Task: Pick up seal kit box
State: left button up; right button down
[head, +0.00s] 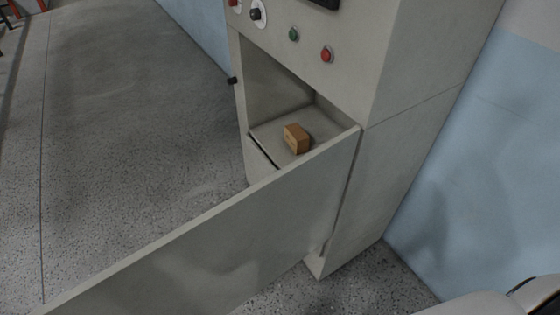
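A small brown cardboard box (296,138), which looks like the seal kit box, sits on a grey shelf (270,130) inside an open compartment of a grey cabinet (415,75). The front edge of the shelf is partly hidden behind the open door. Neither of my grippers shows in the head view. A pale rounded part at the bottom right corner looks like part of my own body.
The cabinet door (215,235) stands wide open and reaches across the front toward the lower left. Red, green and black controls (294,34) sit above the compartment. A blue wall (470,160) is on the right. The speckled floor (120,130) at left is clear.

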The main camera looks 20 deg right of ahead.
aim_at(299, 140)
jog(key=u, duration=1.4)
jog(key=i+j, duration=0.15)
jog(key=j, duration=0.25)
jog(key=i+j+u, duration=0.15)
jog(key=j, duration=0.3)
jog(key=i+j, duration=0.15)
jog(key=j, duration=0.25)
jog(key=i+j+u, duration=0.15)
jog(key=j, duration=0.25)
jog(key=i+j+z, duration=0.15)
jog(key=i+z, duration=0.2)
jog(key=i+j+z, duration=0.4)
jog(key=i, duration=0.15)
jog(key=i+l+z, duration=0.2)
jog(key=i+z, duration=1.1)
jog(key=i+j+z, duration=0.15)
jog(key=i+z, duration=0.15)
jog(key=z, duration=0.15)
jog(key=i+l+z, duration=0.15)
jog(key=i+z, duration=0.7)
jog(key=z, duration=0.15)
